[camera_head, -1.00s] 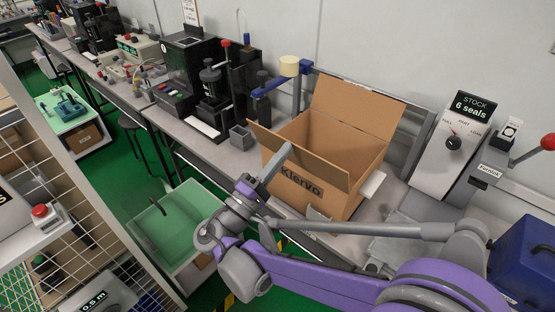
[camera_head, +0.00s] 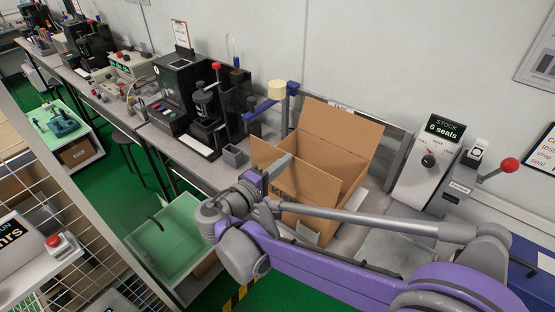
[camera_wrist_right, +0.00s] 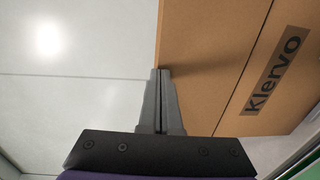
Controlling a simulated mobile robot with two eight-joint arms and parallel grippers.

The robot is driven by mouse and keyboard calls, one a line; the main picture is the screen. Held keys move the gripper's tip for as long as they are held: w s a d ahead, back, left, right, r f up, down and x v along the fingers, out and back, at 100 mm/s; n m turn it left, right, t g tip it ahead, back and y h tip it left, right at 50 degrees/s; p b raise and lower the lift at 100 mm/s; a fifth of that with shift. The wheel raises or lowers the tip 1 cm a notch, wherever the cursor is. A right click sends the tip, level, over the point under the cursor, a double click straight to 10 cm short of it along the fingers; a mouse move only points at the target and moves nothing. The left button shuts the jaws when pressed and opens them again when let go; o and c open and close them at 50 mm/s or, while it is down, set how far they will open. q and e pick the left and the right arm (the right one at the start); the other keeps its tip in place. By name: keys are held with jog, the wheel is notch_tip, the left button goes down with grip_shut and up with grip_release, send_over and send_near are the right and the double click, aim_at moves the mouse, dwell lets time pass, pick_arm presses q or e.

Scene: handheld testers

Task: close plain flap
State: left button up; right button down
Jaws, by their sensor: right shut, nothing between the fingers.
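An open cardboard box (camera_head: 356,170) stands on the bench. Its back flap (camera_head: 343,127) stands up, and its front flap (camera_head: 322,186) stands up at a slant along the near side. Neither flap shows print in the head view. The front face carries a "Klervo" label, mostly hidden there by my arm but clear in the wrist view (camera_wrist_right: 273,72). My right gripper (camera_head: 289,157) is shut and empty, its fingers in front of the front flap. In the wrist view its tips (camera_wrist_right: 160,72) overlap the cardboard's edge; I cannot tell whether they touch. My left gripper is out of view.
A tape roll on a blue-armed stand (camera_head: 277,92) is behind the box at left. A small grey bin (camera_head: 233,156) and a black press (camera_head: 207,115) stand further left. A stock display unit (camera_head: 430,162) and a red-knobbed lever (camera_head: 508,165) are at right.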

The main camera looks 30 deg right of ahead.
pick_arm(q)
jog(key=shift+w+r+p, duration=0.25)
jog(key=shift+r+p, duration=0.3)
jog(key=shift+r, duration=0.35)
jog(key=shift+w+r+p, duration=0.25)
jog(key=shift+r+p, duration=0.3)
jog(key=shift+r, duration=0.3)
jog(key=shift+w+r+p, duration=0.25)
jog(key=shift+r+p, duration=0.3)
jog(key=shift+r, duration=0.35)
pick_arm(e)
jog(key=w+d+f+g+y, duration=0.2)
jog(key=d+f+g+y, duration=0.1)
jog(key=d+y, duration=0.3)
jog(key=w+d+f+g+y, duration=0.3)
jog(key=d+f+y, duration=0.2)
jog(key=d+y, duration=0.2)
jog(key=shift+w+y, duration=0.15)
jog(key=shift+y, duration=0.75)
jog(key=shift+f, duration=0.1)
